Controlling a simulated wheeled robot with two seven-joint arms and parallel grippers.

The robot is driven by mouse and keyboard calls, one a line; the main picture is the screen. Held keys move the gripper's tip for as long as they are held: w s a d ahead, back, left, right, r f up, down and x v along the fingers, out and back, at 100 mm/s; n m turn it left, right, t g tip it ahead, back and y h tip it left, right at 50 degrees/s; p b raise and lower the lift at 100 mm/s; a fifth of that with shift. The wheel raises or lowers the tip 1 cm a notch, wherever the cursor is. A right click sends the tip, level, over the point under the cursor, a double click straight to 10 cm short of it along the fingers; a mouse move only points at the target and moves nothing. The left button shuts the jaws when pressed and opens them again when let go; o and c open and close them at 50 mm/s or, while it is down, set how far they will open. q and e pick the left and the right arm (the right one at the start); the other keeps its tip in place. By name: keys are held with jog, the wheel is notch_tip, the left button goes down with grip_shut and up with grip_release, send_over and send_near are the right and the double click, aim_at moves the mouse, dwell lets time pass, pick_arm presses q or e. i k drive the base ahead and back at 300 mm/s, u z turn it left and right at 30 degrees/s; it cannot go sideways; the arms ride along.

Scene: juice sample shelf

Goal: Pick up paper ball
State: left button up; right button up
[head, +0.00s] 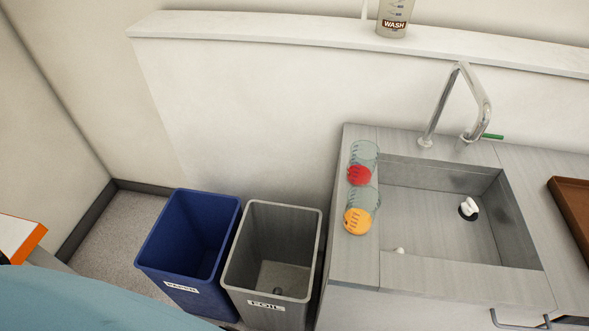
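A small white crumpled piece that looks like a paper ball (469,206) is in the sink, at the dark drain. A second small white piece (399,250) shows at the sink's front left edge, mostly hidden by the rim. I cannot tell whether it is paper too. Neither of my grippers is in view.
The sink (430,215) has a tall faucet (480,98) behind it. Clear glassware (364,152) with red (359,175) and orange (357,220) parts stands left of it. A blue bin (190,240) and a grey bin (272,245) labelled FOIL stand on the floor. A brown tray (572,192) is right.

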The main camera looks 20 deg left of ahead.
aim_at(469, 207)
jog(key=u, duration=1)
jog(key=k, duration=1.5)
jog(key=z, duration=1)
